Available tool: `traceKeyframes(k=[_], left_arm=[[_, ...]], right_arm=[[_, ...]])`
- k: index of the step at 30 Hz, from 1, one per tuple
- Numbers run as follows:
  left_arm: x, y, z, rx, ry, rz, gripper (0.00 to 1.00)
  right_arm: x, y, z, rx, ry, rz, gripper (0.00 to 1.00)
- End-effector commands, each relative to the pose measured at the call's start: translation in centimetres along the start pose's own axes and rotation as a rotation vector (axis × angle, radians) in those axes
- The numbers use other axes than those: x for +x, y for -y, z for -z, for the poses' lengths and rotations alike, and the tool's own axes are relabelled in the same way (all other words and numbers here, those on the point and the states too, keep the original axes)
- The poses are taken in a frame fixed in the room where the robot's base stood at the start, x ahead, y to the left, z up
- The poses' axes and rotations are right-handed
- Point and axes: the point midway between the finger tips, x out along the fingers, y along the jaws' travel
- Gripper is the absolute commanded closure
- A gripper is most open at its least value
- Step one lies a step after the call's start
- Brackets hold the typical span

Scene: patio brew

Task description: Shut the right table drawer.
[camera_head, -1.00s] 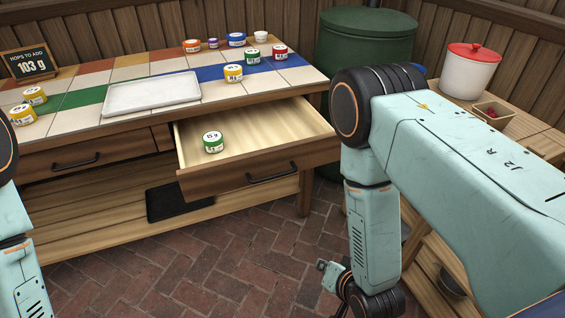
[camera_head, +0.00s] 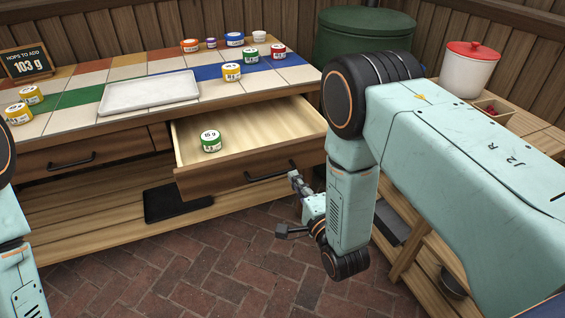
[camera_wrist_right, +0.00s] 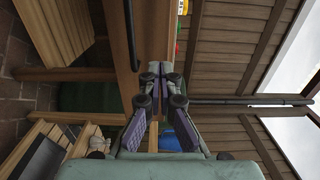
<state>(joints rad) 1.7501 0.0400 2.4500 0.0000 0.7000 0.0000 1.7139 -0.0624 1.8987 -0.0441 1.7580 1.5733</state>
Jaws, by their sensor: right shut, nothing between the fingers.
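The right table drawer (camera_head: 235,182) stands pulled out from under the tiled table, its pale inside showing. A green-lidded jar (camera_head: 210,141) sits in it towards the left front. A dark bar handle (camera_head: 268,175) is on its front, and my right arm stands just right of it. My right gripper (camera_head: 286,207) is near the right end of the drawer front; I cannot tell whether it touches. In the right wrist view the fingers (camera_wrist_right: 160,70) meet with nothing between them, beside a wooden front with a dark handle (camera_wrist_right: 130,35). My left gripper is out of frame.
The tiled table (camera_head: 62,122) bears a white tray (camera_head: 150,91), several jars and a hops sign (camera_head: 27,63). A shut left drawer (camera_head: 90,155) is beside the open one. A side table with a red-lidded white pot (camera_head: 469,72) stands at the right. Brick floor lies clear in front.

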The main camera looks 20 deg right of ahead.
Motion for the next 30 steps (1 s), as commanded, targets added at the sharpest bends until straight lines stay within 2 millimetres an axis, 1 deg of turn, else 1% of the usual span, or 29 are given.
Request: traceKeyframes(k=[1,6,9,13,19,30], left_arm=[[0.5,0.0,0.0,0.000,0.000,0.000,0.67],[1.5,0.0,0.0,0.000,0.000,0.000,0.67],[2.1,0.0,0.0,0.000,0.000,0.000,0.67],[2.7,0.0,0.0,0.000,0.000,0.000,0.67],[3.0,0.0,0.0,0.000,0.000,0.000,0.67],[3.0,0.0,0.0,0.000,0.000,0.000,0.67]], right_arm=[[1.0,-0.1,0.0,-0.001,0.001,0.005,1.00],[4.2,-0.2,-0.1,-0.001,0.002,0.003,1.00],[5.8,-0.2,-0.1,-0.002,0.002,0.003,1.00],[7.5,-0.2,-0.1,-0.002,0.002,0.001,1.00],[8.6,-0.1,-0.1,-0.002,0.001,-0.001,1.00],[8.7,-0.1,-0.1,-0.002,0.001,-0.002,1.00]])
